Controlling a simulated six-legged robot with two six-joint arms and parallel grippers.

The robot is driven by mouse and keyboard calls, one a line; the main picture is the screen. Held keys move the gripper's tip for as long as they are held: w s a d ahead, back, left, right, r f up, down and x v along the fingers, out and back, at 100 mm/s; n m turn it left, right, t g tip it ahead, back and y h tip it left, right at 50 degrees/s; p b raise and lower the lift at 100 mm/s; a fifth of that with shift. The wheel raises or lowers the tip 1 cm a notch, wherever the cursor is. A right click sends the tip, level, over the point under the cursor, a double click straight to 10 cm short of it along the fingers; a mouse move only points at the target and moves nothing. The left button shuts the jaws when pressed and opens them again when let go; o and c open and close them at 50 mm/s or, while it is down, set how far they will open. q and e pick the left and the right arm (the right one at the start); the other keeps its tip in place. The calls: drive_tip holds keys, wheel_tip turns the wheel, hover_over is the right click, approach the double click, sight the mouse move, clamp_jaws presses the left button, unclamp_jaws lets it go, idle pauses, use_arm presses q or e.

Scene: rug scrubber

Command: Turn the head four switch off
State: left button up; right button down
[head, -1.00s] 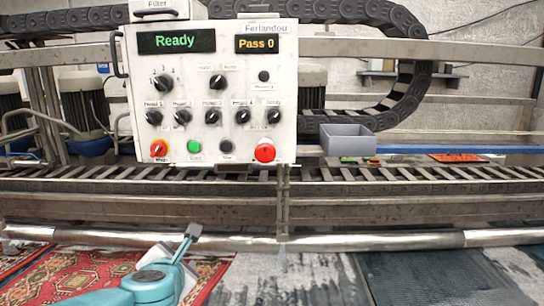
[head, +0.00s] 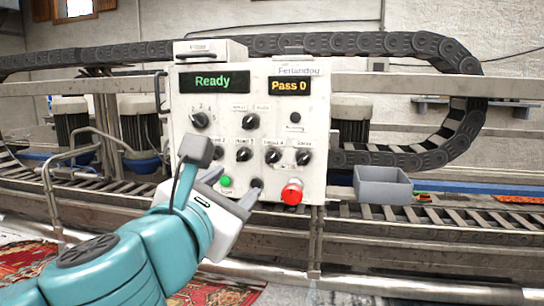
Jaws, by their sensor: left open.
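The white control panel (head: 340,100) stands upright ahead, with a green "Ready" display (head: 222,81) and an orange "Pass 0" display (head: 289,86). A row of black rotary knobs crosses its lower half. The head four switch (head: 272,155) is the black knob left of the spray knob (head: 304,157); its pointer is too small to read surely. My left gripper (head: 230,188) is open and empty in front of the panel's lower left, below and left of the head four switch. My right gripper is not in view.
A green button (head: 225,182), a dark button (head: 257,184) and a red button (head: 292,192) sit below the knobs, close to my left gripper. A grey bin (head: 382,187) stands right of the panel. Metal rails and a black cable chain (head: 470,110) run behind.

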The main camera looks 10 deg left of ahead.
sight(270, 159)
use_arm(q)
drive_tip(key=w+p, duration=0.1)
drive_tip(key=w, duration=0.4)
drive_tip(key=w+d+p, duration=0.1)
drive_tip(key=w, duration=0.4)
drive_tip(key=w+p, duration=0.1)
drive_tip(key=w, duration=0.4)
drive_tip(key=shift+w+d, duration=0.3)
drive_tip(key=shift+w, duration=0.05)
drive_tip(key=shift+w+a, duration=0.1)
drive_tip(key=shift+w, duration=0.25)
drive_tip(key=shift+s, duration=0.1)
clamp_jaws()
